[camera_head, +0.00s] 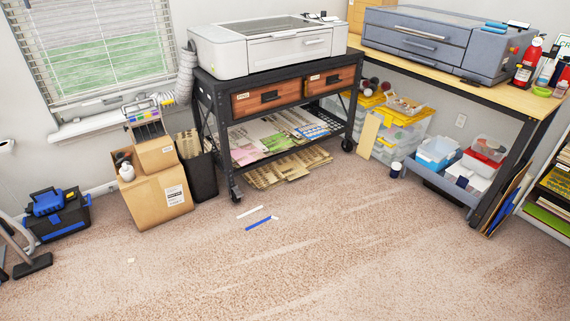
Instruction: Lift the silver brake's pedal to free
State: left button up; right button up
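A black metal cart (213,110) with two wooden drawers stands on carpet at the back middle and carries a white machine. Its front left caster (236,195) touches the carpet, with a small light metallic part showing low on it. Another caster (347,145) is under the cart's right leg. A silver brake pedal is too small to make out clearly, so I cannot tell its position. The cart's rear wheels are hidden. Neither of my grippers is in view.
A white strip (250,211) and a blue strip (258,224) lie on the carpet before the cart. A cardboard box (160,198) and black bin (200,176) stand left of it. A workbench (480,98) is at right. The front carpet is mostly clear.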

aim_at(236, 189)
jog(key=i+l+u, duration=0.75)
jog(key=l, duration=0.2)
jog(key=i+j+z, duration=0.1)
jog(key=i+j, duration=0.1)
jog(key=i, duration=0.1)
